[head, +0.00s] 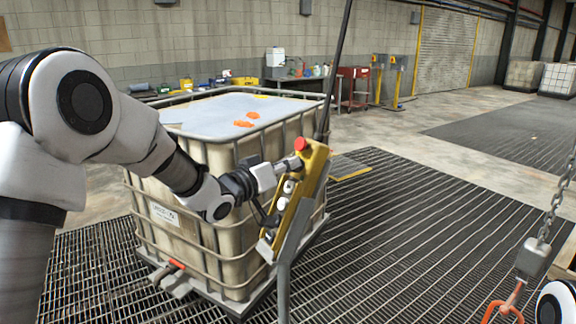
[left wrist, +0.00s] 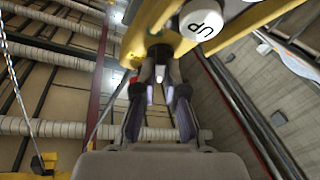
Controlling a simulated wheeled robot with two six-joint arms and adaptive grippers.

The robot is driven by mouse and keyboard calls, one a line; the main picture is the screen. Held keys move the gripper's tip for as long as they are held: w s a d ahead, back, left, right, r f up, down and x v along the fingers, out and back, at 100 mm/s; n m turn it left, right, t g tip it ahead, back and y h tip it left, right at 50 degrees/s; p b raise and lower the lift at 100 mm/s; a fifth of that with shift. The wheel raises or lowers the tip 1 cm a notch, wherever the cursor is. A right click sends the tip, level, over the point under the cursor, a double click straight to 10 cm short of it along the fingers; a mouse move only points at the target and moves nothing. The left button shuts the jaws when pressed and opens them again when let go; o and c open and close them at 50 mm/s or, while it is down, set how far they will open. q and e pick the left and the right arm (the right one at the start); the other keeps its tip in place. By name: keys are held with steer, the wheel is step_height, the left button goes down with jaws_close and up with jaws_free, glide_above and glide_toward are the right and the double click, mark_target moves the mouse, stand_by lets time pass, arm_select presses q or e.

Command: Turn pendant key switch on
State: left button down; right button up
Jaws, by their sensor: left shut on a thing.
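The yellow pendant (head: 314,165) hangs tilted in front of the caged tank, with a red button (head: 301,144) at its top and pale round buttons down its face. My left gripper (head: 287,167) reaches it from the left, just below the red button. In the left wrist view, the fingers of my left gripper (left wrist: 160,90) are closed around a small pale metal piece, seemingly the key switch (left wrist: 160,73), by the pendant's yellow body. A white button marked UP (left wrist: 202,19) is close beside it. The key's angle is hard to tell. My right gripper is not in view.
The caged tank (head: 215,215) stands directly behind the pendant. A grey post (head: 284,285) rises in front. A chain hoist (head: 533,258) with an orange hook hangs at the lower right. The grated floor (head: 420,240) to the right is mostly clear.

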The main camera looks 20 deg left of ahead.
arm_select(q)
steer(key=shift+f+m+h, duration=0.1)
steer(key=shift+m+h, duration=0.2)
steer(key=shift+m, duration=0.1)
steer(key=shift+m+h+b, duration=0.45)
steer(key=shift+m+h, duration=0.05)
steer(key=shift+m, duration=0.3)
steer(key=m+g+h, duration=0.1)
steer(key=m, duration=0.2)
steer(key=shift+a, duration=0.15)
steer(key=m+g+h, duration=0.1)
steer(key=m, duration=0.1)
steer(key=m+h, duration=0.1)
steer(key=m, duration=0.2)
steer(key=shift+w+g+h, duration=0.15)
steer(key=shift+g+h, duration=0.15)
steer(key=shift+g, duration=0.1)
steer(key=shift+a+m+g+h+p, duration=0.2)
steer(key=shift+m+g, duration=0.25)
steer(key=shift+m, duration=0.45)
steer(key=shift+d+m+g+h+p, duration=0.15)
steer(key=shift+m+g+h, duration=0.25)
steer(key=shift+m, duration=0.5)
steer(key=shift+a+m+g+h+p, duration=0.15)
steer(key=shift+m+g, duration=0.3)
steer(key=shift+m, duration=0.45)
steer(key=shift+d, duration=0.1)
steer(key=c, duration=1.2)
jaws_free()
steer(key=shift+c, duration=0.2)
